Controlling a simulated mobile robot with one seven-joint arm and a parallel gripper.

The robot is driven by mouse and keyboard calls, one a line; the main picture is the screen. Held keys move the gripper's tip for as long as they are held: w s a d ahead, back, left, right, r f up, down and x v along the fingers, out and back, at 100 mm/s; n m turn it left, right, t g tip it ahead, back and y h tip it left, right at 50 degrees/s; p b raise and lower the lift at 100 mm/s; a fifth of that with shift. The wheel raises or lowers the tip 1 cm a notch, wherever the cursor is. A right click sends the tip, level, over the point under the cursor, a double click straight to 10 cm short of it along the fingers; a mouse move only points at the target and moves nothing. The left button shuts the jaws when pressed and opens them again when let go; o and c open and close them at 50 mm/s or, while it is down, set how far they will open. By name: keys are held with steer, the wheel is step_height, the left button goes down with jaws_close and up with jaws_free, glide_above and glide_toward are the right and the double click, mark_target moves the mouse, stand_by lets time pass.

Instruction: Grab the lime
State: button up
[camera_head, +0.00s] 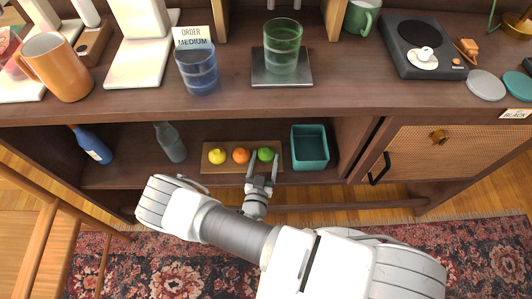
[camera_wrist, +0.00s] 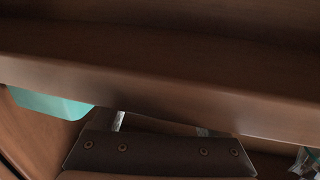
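The green lime (camera_head: 266,154) sits at the right end of a row of fruit on a wooden board (camera_head: 222,166) on the lower shelf. A yellow lemon (camera_head: 217,156) and an orange fruit (camera_head: 241,155) are to its left. My gripper (camera_head: 263,161) reaches into the shelf from the front. Its two fingers are spread, one on each side of the lime in the head view. I cannot tell whether they touch it. The wrist view does not show the lime; a brown shelf edge (camera_wrist: 160,95) fills much of it.
A teal bin (camera_head: 310,147) stands just right of the board; its corner shows in the wrist view (camera_wrist: 50,103). Glass bottles (camera_head: 171,142) (camera_head: 92,146) stand to the left. The counter (camera_head: 340,98) overhangs the shelf. A woven-front cabinet door (camera_head: 430,165) is at the right.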

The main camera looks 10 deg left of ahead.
steer(key=c, duration=0.5)
steer(key=shift+r, duration=0.1)
